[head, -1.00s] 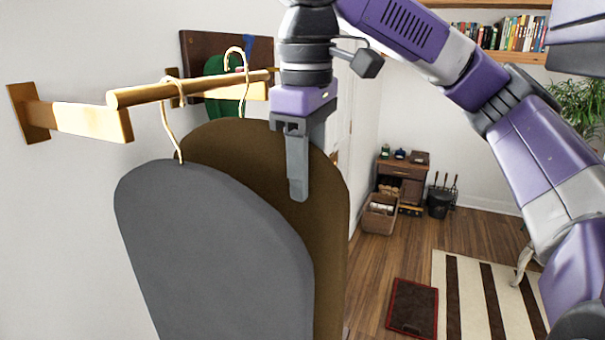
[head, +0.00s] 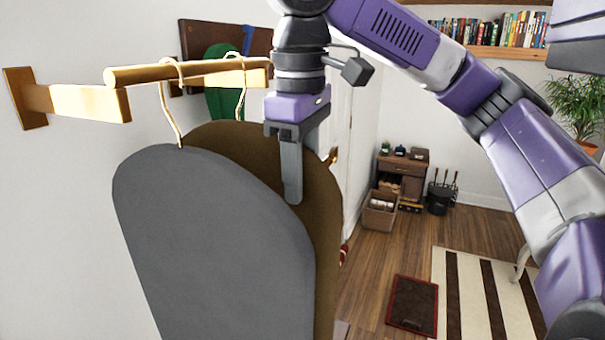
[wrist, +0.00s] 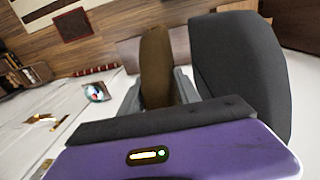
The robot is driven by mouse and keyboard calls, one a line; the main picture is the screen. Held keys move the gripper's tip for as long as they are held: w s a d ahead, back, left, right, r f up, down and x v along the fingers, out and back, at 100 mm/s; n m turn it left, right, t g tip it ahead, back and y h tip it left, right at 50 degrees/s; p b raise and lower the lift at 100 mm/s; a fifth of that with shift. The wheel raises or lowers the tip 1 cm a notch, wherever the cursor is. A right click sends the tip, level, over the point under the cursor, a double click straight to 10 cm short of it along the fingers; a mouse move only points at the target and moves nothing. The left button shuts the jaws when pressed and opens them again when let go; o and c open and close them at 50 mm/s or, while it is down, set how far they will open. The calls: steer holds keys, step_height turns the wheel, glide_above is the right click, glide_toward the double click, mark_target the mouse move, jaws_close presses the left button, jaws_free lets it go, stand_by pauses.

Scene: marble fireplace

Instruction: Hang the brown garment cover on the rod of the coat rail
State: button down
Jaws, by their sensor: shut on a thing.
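The brown garment cover (head: 325,220) hangs upright behind the grey one, which hides much of it. My gripper (head: 293,197) is shut on its upper right edge; in the wrist view the brown cover (wrist: 156,65) sits between the two fingers. Its pale hook (head: 240,88) reaches up to the golden rod (head: 205,71) of the coat rail near the rod's right end. The hook's top appears over the rod, but I cannot tell whether it bears weight. The rod runs between wall brackets (head: 75,102).
A grey garment cover (head: 210,250) hangs from the rod by its own hook (head: 170,110), left of and in front of the brown one. It also shows close to the fingers in the wrist view (wrist: 240,65). A dark panel with a green shape (head: 222,95) is behind the rail.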

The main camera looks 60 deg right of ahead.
steer(key=c, duration=0.8)
jaws_free()
steer(key=shift+r, duration=0.15)
steer(key=r+p, duration=0.7)
steer(key=p, duration=0.1)
steer(key=shift+s+a+r, duration=0.15)
steer(key=shift+a+r, duration=0.15)
steer(key=shift+a, duration=0.05)
